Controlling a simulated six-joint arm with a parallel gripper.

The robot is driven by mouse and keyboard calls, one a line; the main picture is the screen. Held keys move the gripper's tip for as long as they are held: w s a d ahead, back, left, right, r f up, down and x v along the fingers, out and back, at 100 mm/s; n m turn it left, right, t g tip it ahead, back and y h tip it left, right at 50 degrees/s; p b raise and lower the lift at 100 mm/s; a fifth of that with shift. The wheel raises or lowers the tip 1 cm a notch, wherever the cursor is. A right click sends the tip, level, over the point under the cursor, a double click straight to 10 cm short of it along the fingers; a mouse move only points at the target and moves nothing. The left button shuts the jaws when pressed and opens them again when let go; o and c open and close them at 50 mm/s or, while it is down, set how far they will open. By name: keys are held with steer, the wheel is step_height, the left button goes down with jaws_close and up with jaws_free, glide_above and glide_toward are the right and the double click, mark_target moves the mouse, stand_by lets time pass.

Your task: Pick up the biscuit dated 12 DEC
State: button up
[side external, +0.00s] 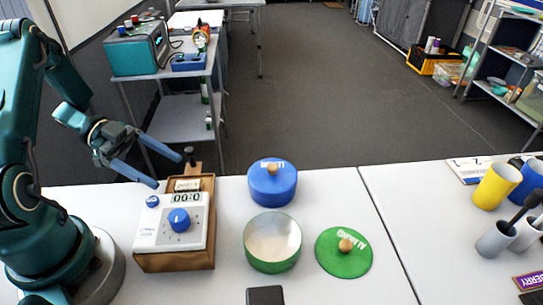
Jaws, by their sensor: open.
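I cannot make out a biscuit with a readable 12 DEC date. A small pale piece with dark lettering (187,184) lies on the wooden stand behind the white timer box; its text is too small to read. My gripper (171,174) is open, its two blue fingers spread above and to the left of that stand, apparently empty. An open green tin (272,262) stands right of the timer; no biscuit shows inside. A closed blue tin (273,190) with a wooden knob stands behind it, its contents hidden.
The white timer box (170,238) with a blue dial sits on a wooden base. A green lid (344,255) lies right of the open tin. A black object (265,296) is at the front edge. Cups (496,186) stand far right. The table between is clear.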

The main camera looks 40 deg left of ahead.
mark_target(187, 184)
steer(key=shift+d+f, duration=0.1)
steer(key=shift+f, duration=0.3)
steer(key=shift+x, duration=2.45)
steer(key=shift+c, duration=0.3)
jaws_close()
